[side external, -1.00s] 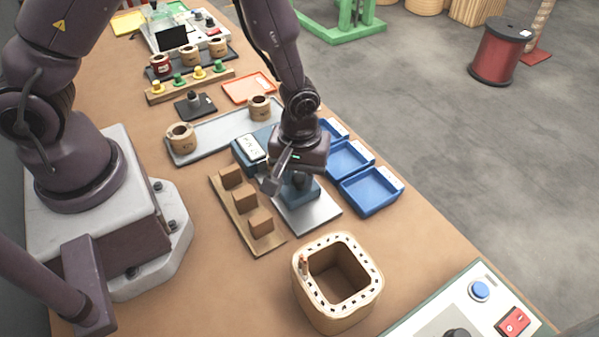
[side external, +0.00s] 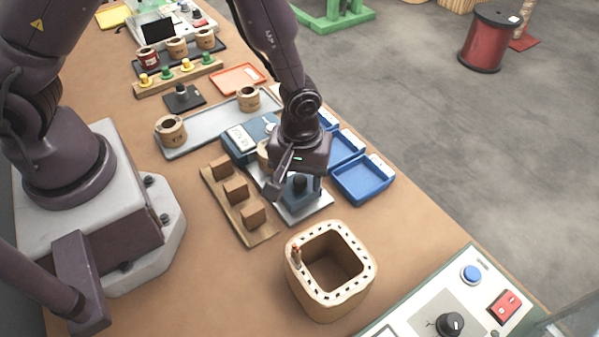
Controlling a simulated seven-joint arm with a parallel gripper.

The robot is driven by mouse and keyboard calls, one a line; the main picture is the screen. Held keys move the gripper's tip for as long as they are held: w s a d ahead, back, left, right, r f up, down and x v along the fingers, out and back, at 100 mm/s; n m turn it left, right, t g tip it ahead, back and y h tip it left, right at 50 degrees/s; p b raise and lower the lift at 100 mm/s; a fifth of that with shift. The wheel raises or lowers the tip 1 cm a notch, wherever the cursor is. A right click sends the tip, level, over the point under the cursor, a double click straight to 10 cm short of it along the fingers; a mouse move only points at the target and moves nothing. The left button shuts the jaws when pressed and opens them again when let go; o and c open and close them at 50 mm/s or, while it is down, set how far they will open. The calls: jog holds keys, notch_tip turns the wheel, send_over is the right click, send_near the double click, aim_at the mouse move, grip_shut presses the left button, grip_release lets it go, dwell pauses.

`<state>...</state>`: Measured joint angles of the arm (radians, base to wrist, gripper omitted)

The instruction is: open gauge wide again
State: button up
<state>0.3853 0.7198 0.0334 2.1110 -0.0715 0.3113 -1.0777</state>
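The gauge is a blue unit with a white-faced fixed block (side external: 240,142), a small round dial and a pale metal base plate (side external: 311,216). Its blue sliding jaw with a dark knob (side external: 300,184) stands over the plate. A tan coil (side external: 263,154) partly shows between the fixed block and my gripper. My gripper (side external: 297,186) points down at the sliding jaw, one finger left of the knob and the other to its right. Whether the fingers press on the knob cannot be told. My wrist hides part of the gauge.
A wooden rack (side external: 257,236) with several brown blocks lies left of the gauge. Blue trays (side external: 363,181) stand close on the right. A large tan slotted stator (side external: 327,302) sits in front. A grey tray (side external: 190,140) with coils lies behind.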

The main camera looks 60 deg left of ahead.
aim_at(296, 179)
notch_tip(296, 179, up, 13)
dwell(0.6)
jog(key=s+a+r+m+t, duration=0.2)
jog(key=s+a+r+m, duration=0.2)
jog(key=s+a+r, duration=0.2)
jog(key=s+a+r+m+t, duration=0.3)
jog(key=s+a+r+m, duration=0.2)
jog(key=r, duration=0.6)
jog(key=shift+s+a+t, duration=0.3)
jog(key=shift+s+a, duration=0.05)
jog(key=shift+s, duration=0.1)
